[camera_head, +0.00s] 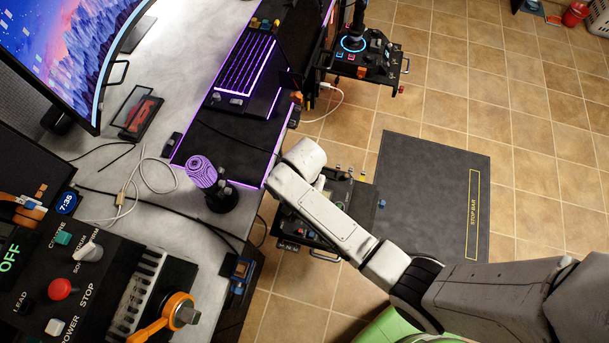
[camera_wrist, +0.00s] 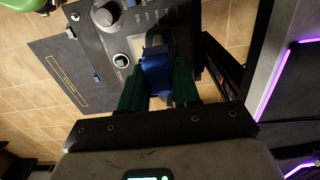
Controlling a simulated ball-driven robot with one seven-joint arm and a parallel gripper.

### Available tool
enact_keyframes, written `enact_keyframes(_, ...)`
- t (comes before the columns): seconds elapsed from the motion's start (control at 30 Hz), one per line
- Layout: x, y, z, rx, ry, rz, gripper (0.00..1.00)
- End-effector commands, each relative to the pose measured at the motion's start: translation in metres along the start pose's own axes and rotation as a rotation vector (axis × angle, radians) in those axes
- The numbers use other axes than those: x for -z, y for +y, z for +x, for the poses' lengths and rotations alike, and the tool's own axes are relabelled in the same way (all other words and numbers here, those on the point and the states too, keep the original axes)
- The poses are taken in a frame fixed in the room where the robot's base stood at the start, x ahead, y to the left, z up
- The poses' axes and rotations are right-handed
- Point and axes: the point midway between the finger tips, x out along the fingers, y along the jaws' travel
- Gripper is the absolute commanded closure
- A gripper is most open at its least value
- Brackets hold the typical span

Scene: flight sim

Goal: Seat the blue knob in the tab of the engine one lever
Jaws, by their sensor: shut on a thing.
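The blue knob (camera_wrist: 156,78) is between the two dark green fingers of my gripper (camera_wrist: 160,68) in the wrist view, which are shut on it. It hangs over the black throttle panel (camera_wrist: 112,43). A pale lever end (camera_wrist: 153,41) shows just beyond the knob; whether the two touch I cannot tell. The engine one lever and its tab cannot be made out for certain behind the knob. In the head view, several small levers (camera_head: 338,168) stand on the throttle panel (camera_head: 298,229), and my arm hides my gripper and the held knob.
A purple-lit desk edge (camera_wrist: 276,90) runs along the right of the wrist view. A dark floor mat (camera_head: 430,185) lies right of the panel, with a small blue piece (camera_head: 382,204) at its left edge.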

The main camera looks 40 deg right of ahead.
Motion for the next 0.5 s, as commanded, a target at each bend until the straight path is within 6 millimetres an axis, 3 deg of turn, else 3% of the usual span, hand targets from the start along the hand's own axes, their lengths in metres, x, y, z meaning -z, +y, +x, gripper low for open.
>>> enact_keyframes(0.5, 0.0, 0.0, 0.025, 0.0, 0.0, 0.0, 0.98)
